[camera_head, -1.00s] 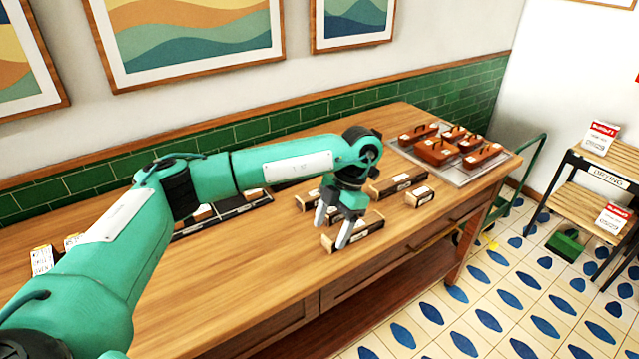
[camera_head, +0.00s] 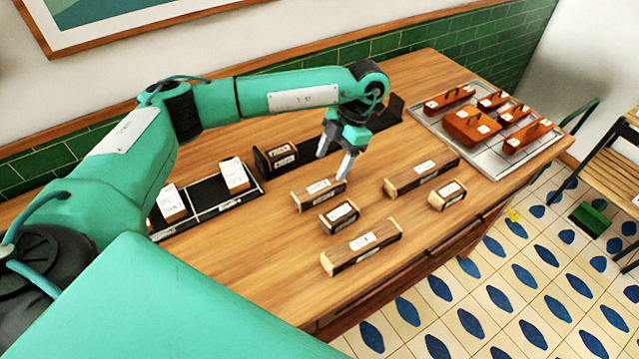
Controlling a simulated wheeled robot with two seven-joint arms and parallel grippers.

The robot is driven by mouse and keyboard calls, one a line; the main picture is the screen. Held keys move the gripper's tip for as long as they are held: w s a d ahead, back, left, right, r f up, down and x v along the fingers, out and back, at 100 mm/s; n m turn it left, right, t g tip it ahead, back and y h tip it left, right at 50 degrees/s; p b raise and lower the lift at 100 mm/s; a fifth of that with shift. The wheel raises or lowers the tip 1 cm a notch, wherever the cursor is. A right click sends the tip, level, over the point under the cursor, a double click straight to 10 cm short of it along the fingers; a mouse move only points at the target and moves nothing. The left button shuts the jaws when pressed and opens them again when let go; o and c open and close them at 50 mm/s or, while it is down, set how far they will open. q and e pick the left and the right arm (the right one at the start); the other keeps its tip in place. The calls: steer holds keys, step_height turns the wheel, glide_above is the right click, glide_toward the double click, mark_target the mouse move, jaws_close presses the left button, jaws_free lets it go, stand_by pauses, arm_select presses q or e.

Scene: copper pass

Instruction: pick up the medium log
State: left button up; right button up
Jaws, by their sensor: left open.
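Several dark logs with pale wooden ends and white labels lie on the wooden table; the label text is too small to read. One of middling length (camera_head: 319,194) lies just below my left gripper (camera_head: 334,164), which is open and empty, fingers pointing down. I cannot tell whether a fingertip touches it. Two short logs (camera_head: 340,217) (camera_head: 447,195) lie nearby. Two longer ones lie at the front (camera_head: 361,247) and to the right (camera_head: 421,177). My right gripper is out of view.
A metal tray (camera_head: 437,124) with several orange-brown handled boxes stands at the right end of the table (camera_head: 250,285). A black divided tray (camera_head: 207,206) with white-labelled pieces and a dark labelled block (camera_head: 276,157) are at left. The front left tabletop is clear.

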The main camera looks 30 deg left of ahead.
mark_target(320, 186)
arm_select(q)
steer(key=p+x, duration=0.1)
steer(key=x, duration=0.3)
steer(key=shift+f, duration=0.2)
steer(key=shift+a+f, duration=0.15)
steer(key=shift+f, duration=0.05)
steer(key=p+x, duration=0.2)
steer(key=x, duration=0.2)
steer(key=shift+a+f, duration=0.15)
steer(key=shift+f, duration=0.05)
steer(key=shift+s+f, duration=0.1)
steer(key=shift+f, duration=0.1)
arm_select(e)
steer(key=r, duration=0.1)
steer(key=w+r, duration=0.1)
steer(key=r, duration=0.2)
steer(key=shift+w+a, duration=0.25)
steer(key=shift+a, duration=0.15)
arm_select(q)
steer(key=shift+c, duration=0.9)
steer(key=c, duration=1)
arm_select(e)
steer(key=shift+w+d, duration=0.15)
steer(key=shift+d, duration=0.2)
